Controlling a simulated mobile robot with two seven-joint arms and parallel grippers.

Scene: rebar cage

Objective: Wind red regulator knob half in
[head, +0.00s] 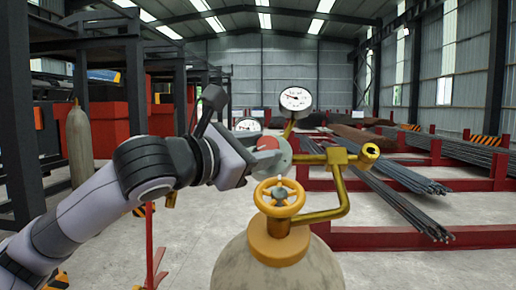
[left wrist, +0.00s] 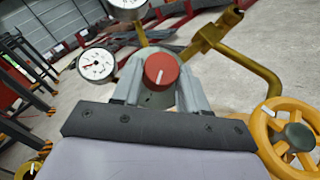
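The red regulator knob (left wrist: 162,69), round with a white pointer line on its face, sits on the grey regulator body. In the head view the knob (head: 267,143) is partly hidden by my left gripper (head: 262,157). In the left wrist view the fingers of my left gripper (left wrist: 161,82) lie on both sides of the knob and appear to touch its rim, shut on it. The white pointer line is nearly upright in that view, tilted slightly right. My right gripper is in neither view.
A yellow valve handwheel (head: 279,197) tops the tan gas cylinder (head: 277,270) just below. Two gauges, one upper (head: 295,98) and one lower (head: 248,125), and a brass pipe (head: 341,190) stand close around the knob. Rebar bundles (head: 415,185) lie on red racks at the right.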

